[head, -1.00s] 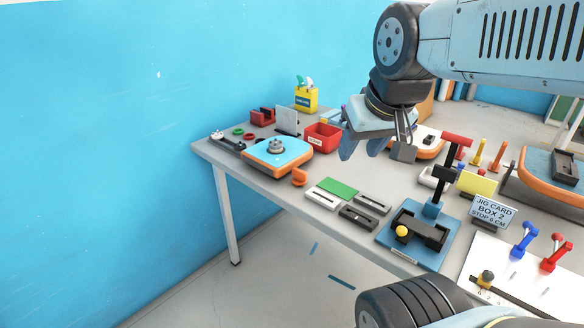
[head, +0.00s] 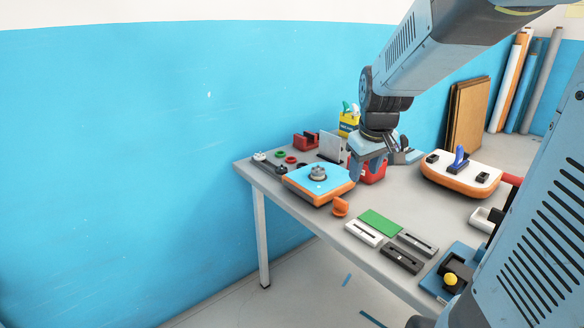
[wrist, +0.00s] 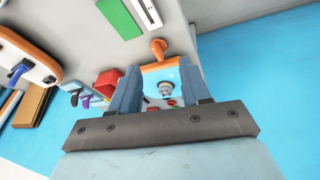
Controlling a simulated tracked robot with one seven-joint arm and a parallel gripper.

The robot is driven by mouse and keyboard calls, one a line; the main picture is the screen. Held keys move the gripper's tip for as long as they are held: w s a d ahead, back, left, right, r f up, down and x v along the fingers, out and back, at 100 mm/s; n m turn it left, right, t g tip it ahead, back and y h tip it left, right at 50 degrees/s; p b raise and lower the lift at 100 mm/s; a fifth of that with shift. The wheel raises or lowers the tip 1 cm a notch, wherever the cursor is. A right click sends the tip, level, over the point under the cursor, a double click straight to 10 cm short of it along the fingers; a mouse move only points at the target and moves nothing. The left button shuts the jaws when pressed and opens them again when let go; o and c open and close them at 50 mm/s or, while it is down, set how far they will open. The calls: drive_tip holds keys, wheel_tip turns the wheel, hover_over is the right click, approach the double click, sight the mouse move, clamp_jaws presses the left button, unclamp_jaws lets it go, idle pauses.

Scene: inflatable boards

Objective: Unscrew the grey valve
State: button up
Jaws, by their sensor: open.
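The grey valve (head: 318,173) is a round grey knob standing on the blue top of a small orange-edged board (head: 300,184) at the left end of the table. In the wrist view the valve (wrist: 166,89) shows between my two fingers, beyond their tips, with the blue board (wrist: 155,76) around it. My gripper (head: 369,170) is open and empty. In the head view it hangs above the table to the right of the valve, apart from it, in front of the red bin. In the wrist view my gripper's fingers (wrist: 162,88) frame the board.
An orange piece (head: 340,207) lies at the board's near corner. A red bin (head: 374,173) stands behind my gripper. A green card (head: 380,222) and slotted blocks (head: 363,233) lie in front. A white-and-orange board (head: 460,178) with a blue lever is at right.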

drive_tip(key=w+d+f+n+y, duration=0.3)
drive_tip(key=w+f, duration=0.6)
drive_tip(key=w, duration=0.3)
approach(341, 200)
drive_tip(key=x, duration=0.4)
drive_tip(key=shift+s+a+f, duration=0.1)
drive_tip(key=shift+f, duration=0.25)
drive_tip(key=shift+x, duration=2.85)
clamp_jaws()
